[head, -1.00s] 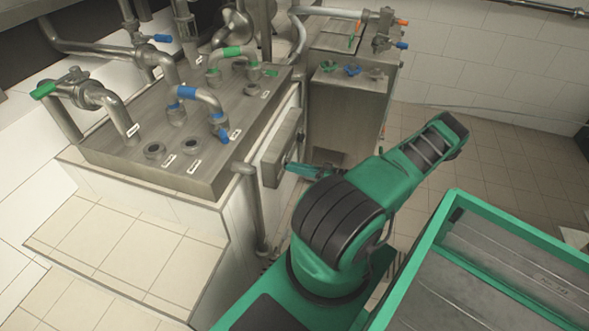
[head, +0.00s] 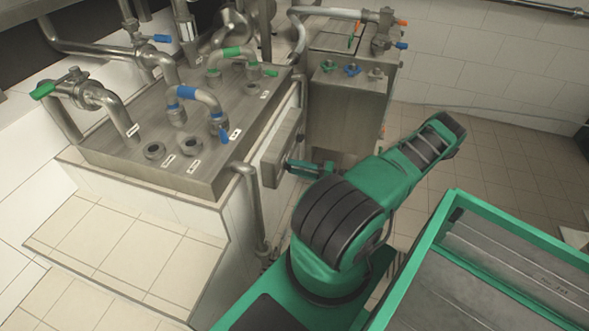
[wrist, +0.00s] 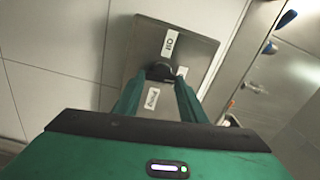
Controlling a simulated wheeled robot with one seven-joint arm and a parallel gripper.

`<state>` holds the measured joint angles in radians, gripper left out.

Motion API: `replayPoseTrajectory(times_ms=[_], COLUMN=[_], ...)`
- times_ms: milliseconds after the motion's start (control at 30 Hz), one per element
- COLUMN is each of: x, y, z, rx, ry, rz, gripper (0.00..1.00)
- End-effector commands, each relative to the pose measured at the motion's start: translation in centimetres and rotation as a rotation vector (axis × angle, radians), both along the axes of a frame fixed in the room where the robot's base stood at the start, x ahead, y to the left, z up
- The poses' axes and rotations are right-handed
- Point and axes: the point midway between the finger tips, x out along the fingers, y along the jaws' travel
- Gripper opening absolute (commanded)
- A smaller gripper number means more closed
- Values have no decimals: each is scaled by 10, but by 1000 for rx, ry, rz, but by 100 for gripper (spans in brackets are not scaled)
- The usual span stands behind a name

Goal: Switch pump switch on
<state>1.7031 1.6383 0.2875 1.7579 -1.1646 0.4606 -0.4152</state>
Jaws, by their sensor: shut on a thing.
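The pump switch (wrist: 160,71) is a black rotary knob on the face of a grey metal box (wrist: 187,47) with white labels around it. In the head view the same box (head: 280,147) is mounted on the side of the tiled counter. My gripper (wrist: 160,83) has its two green fingers on either side of the knob and is shut on it. In the head view my gripper (head: 298,166) reaches the box face from the right. The knob itself is hidden in the head view, and its exact setting is hard to read in the wrist view.
A steel counter (head: 150,172) with pipes and blue and green valves stands left of the box. A vertical pipe (head: 252,205) runs just left of it. A steel cabinet (head: 345,113) stands behind my gripper. Open tiled floor (head: 500,150) lies to the right.

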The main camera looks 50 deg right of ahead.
Motion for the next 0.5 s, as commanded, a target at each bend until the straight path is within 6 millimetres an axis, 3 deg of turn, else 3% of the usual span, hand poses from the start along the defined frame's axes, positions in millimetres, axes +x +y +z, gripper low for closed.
replayPoseTrajectory(times_ms=[500], x=[0], y=[-5], z=[-2], rx=[135], ry=[62], rz=[-11], gripper=[15])
